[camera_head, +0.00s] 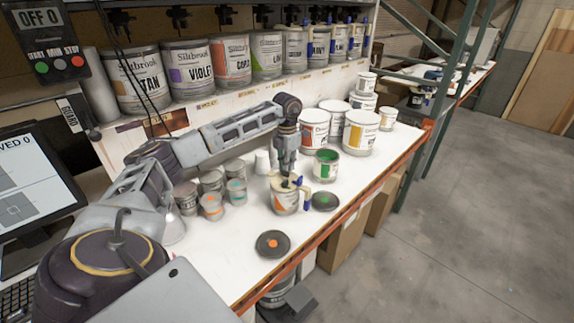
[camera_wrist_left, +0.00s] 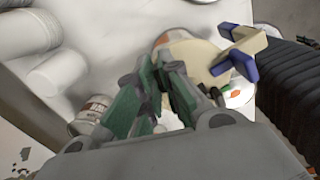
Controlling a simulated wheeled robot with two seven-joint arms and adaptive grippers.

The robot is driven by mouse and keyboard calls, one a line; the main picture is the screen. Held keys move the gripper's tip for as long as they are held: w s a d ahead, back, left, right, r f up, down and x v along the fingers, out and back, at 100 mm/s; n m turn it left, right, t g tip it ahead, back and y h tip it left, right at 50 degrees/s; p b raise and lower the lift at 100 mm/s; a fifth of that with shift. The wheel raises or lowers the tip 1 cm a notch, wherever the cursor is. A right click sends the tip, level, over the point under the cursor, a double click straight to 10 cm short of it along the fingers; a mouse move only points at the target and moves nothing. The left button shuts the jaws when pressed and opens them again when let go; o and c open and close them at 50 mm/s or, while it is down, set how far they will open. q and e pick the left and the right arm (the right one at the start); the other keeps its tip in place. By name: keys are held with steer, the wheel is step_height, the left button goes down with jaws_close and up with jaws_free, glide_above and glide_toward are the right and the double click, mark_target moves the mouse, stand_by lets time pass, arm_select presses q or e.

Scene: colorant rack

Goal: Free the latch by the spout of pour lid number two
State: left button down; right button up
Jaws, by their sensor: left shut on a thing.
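A beige pour lid (camera_head: 284,182) with blue-tipped parts sits on a can (camera_head: 285,203) with an orange label on the white bench. The lid shows close up in the left wrist view (camera_wrist_left: 200,58), with a beige and blue part (camera_wrist_left: 238,55) standing at its right edge. My left gripper (camera_head: 286,178) comes down from above onto the lid. Its dark green fingers (camera_wrist_left: 165,85) are shut on a part of the lid at its near edge; the fingers hide which part. No number is readable on the lid. My right gripper is not in view.
Small cans (camera_head: 211,207) stand left; large white cans (camera_head: 360,132) stand right.

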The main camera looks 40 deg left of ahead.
arm_select(q)
steer(key=shift+n, duration=1)
stand_by(1.2)
stand_by(0.4)
steer(key=c, duration=1.9)
jaws_free()
steer(key=shift+o, duration=0.2)
step_height(320, 180, up, 12)
steer(key=shift+o, duration=1.3)
